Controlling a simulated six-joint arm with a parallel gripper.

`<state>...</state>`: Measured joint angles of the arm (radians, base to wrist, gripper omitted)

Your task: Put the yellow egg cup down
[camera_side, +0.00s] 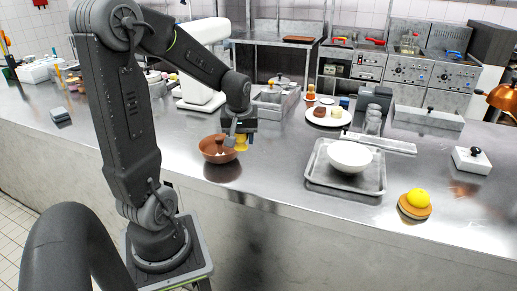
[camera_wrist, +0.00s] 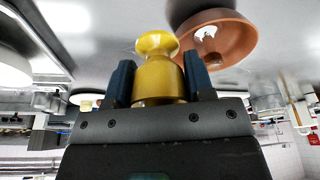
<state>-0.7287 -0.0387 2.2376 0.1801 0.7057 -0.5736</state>
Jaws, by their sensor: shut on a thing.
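The yellow egg cup (camera_wrist: 158,80) is between the two dark fingers of my gripper (camera_wrist: 160,82) in the wrist view. My gripper is shut on it. In the side view my gripper (camera_side: 237,138) points down over the counter, and the yellow egg cup (camera_side: 241,143) shows below it, partly hidden. It is just right of a brown bowl (camera_side: 211,157), near its rim. I cannot tell whether the cup touches the counter.
A metal tray (camera_side: 345,186) with a white bowl (camera_side: 349,157) stands to the right. A yellow ball (camera_side: 418,197) sits on a round orange-brown base farther right. A plate with food (camera_side: 341,121) lies behind. The steel counter (camera_side: 275,180) is clear between the brown bowl and the tray.

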